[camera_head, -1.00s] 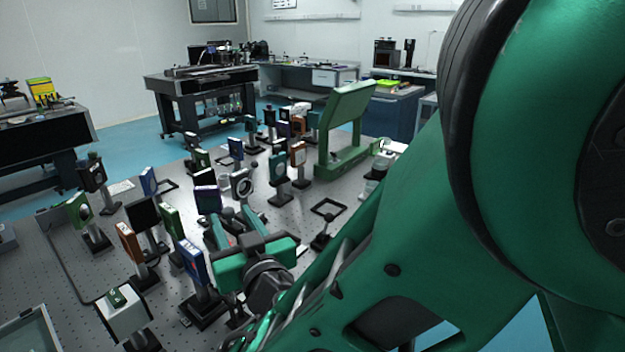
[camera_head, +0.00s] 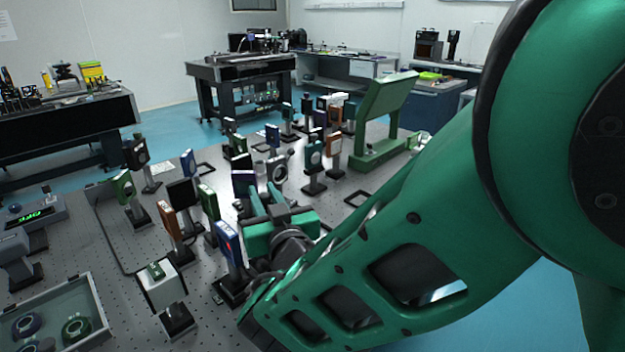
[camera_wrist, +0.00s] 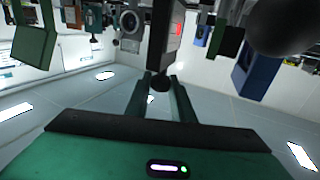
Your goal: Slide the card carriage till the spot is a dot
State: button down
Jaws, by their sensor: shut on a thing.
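My gripper (camera_head: 265,205) reaches in among the posts on the optical table (camera_head: 110,262). In the wrist view its two fingers (camera_wrist: 160,88) are closed on a small black knob (camera_wrist: 160,83). A dark upright card (camera_wrist: 163,38) with a pale edge stands just past the knob, and a red spot (camera_wrist: 178,30) glows on it. I cannot tell the spot's exact shape. In the head view a dark card with a pale purple top edge (camera_head: 244,177) stands past the fingers. The knob and any rail under it are hidden there by my gripper.
A blue-framed mount (camera_head: 228,243) with a small red mark stands close left of my gripper. A ring mount (camera_head: 277,170) stands beyond it. Several posts crowd around.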

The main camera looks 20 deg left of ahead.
jog(key=w, duration=0.1)
jog(key=w+d, duration=0.1)
jog(key=shift+w+d, duration=0.3)
jog(key=c, duration=1.5)
grip_release()
jog(key=shift+c, duration=0.2)
jog(key=v, duration=1)
jog(key=shift+s+d, duration=0.25)
jog(key=shift+w+d, duration=0.1)
